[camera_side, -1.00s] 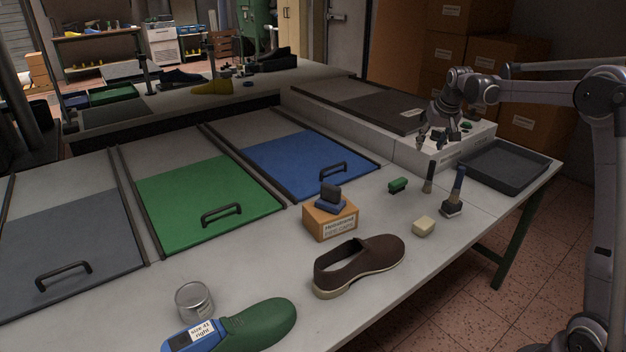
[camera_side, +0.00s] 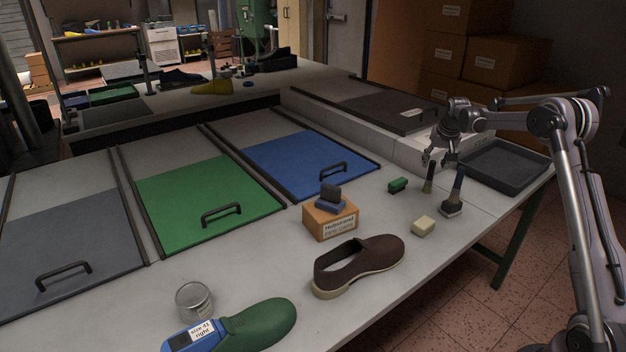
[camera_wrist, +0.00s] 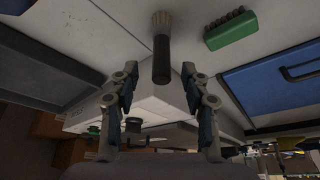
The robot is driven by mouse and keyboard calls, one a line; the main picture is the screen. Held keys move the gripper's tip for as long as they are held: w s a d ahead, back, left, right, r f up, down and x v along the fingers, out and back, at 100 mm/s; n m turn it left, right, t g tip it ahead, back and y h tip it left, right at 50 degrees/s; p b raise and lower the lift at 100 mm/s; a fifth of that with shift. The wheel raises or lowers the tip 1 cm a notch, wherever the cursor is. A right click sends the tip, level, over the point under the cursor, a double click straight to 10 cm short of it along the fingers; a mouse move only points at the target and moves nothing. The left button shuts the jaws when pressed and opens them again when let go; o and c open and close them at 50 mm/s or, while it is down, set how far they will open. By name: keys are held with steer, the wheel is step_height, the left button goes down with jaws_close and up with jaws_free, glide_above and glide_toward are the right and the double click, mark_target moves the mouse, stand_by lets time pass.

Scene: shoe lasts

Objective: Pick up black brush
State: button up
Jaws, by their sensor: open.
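The black brush (camera_side: 429,178) stands upright on the bench in the side view, near the right end. In the wrist view the black brush (camera_wrist: 161,55) shows a black handle and a pale tan end, with the handle pointing in between the fingers. My gripper (camera_side: 440,158) is just above and beside the handle's top in the side view. In the wrist view my gripper (camera_wrist: 160,98) is open, with a finger on each side of the handle's line and nothing held. I cannot tell whether either finger touches it.
A blue-handled brush (camera_side: 456,190) stands close on the right. A green brush (camera_side: 397,185) lies to the left, and shows in the wrist view (camera_wrist: 230,30). A cream block (camera_side: 423,226), brown shoe (camera_side: 375,258) and orange box (camera_side: 330,222) are nearer. A dark tray (camera_side: 515,172) is right.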

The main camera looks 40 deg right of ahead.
mark_target(430, 177)
steer(key=shift+x, duration=2.1)
steer(key=shift+a, duration=0.15)
jaws_close()
